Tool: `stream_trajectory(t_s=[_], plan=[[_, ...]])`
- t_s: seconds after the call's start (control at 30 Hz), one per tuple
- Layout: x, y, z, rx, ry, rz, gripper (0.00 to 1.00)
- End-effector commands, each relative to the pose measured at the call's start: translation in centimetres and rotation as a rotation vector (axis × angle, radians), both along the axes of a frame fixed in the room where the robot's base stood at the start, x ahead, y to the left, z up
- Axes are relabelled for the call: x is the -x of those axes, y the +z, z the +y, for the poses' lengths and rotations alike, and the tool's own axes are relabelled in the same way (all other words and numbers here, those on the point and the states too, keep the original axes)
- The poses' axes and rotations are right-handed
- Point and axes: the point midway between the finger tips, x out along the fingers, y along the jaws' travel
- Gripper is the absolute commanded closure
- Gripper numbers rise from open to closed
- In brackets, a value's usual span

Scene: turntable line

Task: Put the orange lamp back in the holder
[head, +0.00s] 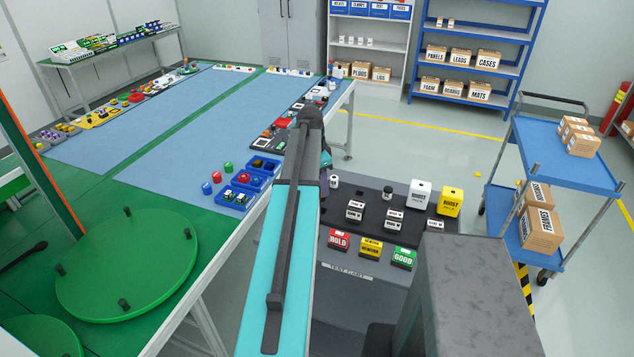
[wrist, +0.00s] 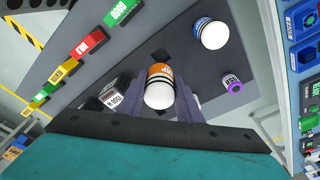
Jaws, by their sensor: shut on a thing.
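In the wrist view, my gripper (wrist: 157,96) is shut on the orange lamp (wrist: 159,74), a short cylinder with a white end and an orange band. The lamp is between the two fingers, over the dark grey top of the test cart. A dark square patch (wrist: 160,57) shows just beyond it; I cannot tell if this is the holder, or whether the lamp touches the surface below. In the head view, my arm hides the lamp and most of my gripper.
A blue-banded white cylinder (wrist: 211,34) and a purple one (wrist: 232,84) stand to the right in the wrist view. The test cart (head: 345,273) carries a red HOLD box (head: 339,240), a green GOOD box (head: 404,257) and a yellow BURST box (head: 450,202). The green worktable (head: 150,205) is left.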

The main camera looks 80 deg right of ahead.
Motion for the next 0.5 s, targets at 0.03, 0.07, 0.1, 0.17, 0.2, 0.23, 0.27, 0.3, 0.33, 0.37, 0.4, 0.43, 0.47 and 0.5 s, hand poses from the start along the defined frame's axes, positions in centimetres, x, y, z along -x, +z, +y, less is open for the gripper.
stream_trajectory(t_s=[0.03,0.07,0.1,0.17,0.2,0.23,0.27,0.3,0.33,0.37,0.4,0.43,0.47,0.5], plan=[[0.27,0.0,-0.06,0.001,-0.007,0.001,0.94],[0.3,-0.02,-0.06,0.001,-0.008,0.001,0.94],[0.3,-0.03,-0.05,0.001,-0.009,0.001,0.94],[0.21,-0.03,-0.03,0.001,-0.008,0.001,0.94],[0.12,-0.03,-0.01,0.001,-0.007,0.0,0.94],[0.07,-0.03,0.01,0.001,-0.006,0.0,0.94],[0.03,-0.04,0.02,0.001,-0.005,0.0,0.94],[-0.04,-0.04,0.04,0.001,-0.004,0.001,0.94],[-0.08,-0.03,0.05,0.001,-0.003,0.001,0.94],[-0.12,-0.04,0.05,0.001,-0.002,0.001,0.94],[-0.16,-0.06,0.07,0.001,-0.002,0.001,0.94],[-0.19,-0.08,0.08,0.001,-0.001,0.001,0.94],[-0.22,-0.12,0.09,0.001,-0.001,0.001,0.94],[-0.25,-0.18,0.1,0.001,0.0,0.001,0.94]])
